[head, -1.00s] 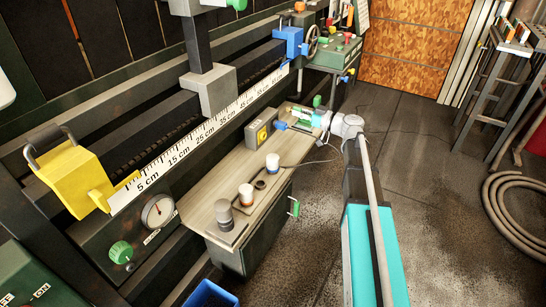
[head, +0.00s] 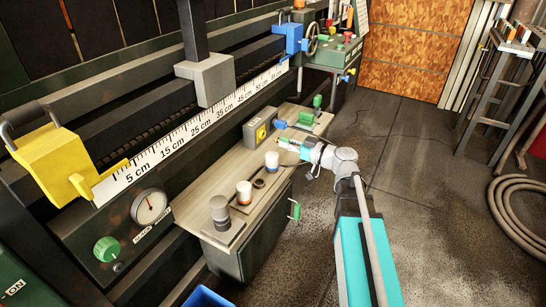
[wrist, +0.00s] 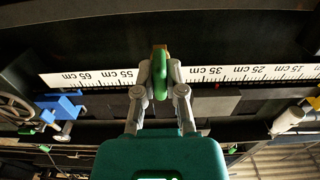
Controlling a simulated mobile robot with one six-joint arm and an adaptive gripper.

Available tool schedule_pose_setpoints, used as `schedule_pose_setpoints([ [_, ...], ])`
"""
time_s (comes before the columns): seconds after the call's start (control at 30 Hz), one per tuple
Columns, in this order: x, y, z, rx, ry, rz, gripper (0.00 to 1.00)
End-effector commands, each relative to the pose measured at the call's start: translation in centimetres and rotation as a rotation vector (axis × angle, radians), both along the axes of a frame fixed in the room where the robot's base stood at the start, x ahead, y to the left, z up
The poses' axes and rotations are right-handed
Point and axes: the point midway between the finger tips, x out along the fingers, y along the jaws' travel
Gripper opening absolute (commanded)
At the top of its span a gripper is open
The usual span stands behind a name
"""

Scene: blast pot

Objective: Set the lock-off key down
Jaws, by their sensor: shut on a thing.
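My gripper (wrist: 160,85) is shut on a green-handled piece, the lock-off key (wrist: 159,72), in the wrist view. A brownish tip of it points away from my fingers. In the head view my gripper (head: 288,147) is at the right side of the bench top (head: 225,175), just right of a white-topped cup (head: 272,162). The key is too small there to make out clearly, and I cannot tell whether it touches the bench.
A grey box with a yellow switch face (head: 261,132) stands at the back of the bench. Two more cups (head: 244,192) and a dark ring (head: 259,183) are nearer. A green lever (head: 294,210) sticks out in front.

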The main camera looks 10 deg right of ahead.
Motion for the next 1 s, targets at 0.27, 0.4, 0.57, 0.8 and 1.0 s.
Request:
schedule_pose_setpoints([
  [0.27,1.0,-0.3,-0.5,0.0,0.0,0.001,0.0],
  [0.4,2.8,-0.9,-1.4,0.0,0.0,0.001,0.0],
  [0.57,5.4,-1.8,-2.7,0.0,0.0,0.001,0.0],
  [0.8,9.3,-3.1,-4.6,0.0,0.0,0.001,0.0],
  [1.0,10.4,-3.5,-6.7,0.0,0.0,0.002,0.0],
])
